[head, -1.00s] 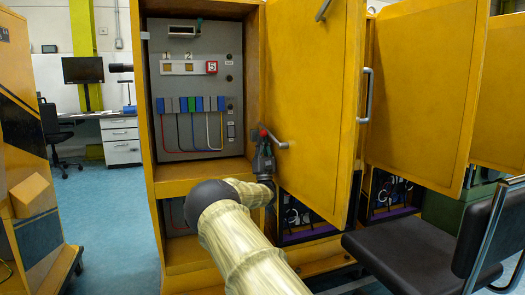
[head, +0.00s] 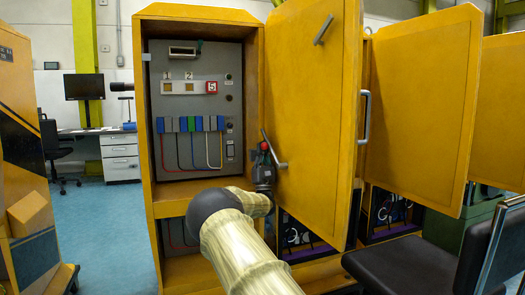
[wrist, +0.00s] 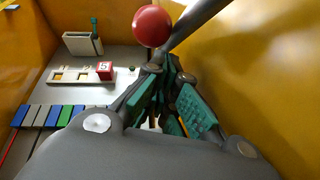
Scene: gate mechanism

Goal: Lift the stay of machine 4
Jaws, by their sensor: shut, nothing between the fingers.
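A grey bar with a red ball, which I take for the stay, is on the inner side of the open yellow door. In the head view the bar (head: 273,148) slants up to the left from its lower end on the door, with the red ball (head: 264,145) beside it. In the wrist view the ball (wrist: 152,25) and bar (wrist: 196,24) are just beyond my fingertips. My gripper (head: 264,162) is just below the ball. Its green-padded fingers (wrist: 168,88) are shut and empty. I cannot tell whether they touch the bar. No machine number 4 is legible.
The open cabinet has a grey panel (head: 197,100) with coloured blocks, wires and a red "5" tile (head: 211,87). The open door (head: 312,120) stands close at my gripper's right. A black chair (head: 415,262) is at the lower right. Blue floor (head: 105,215) is clear at left.

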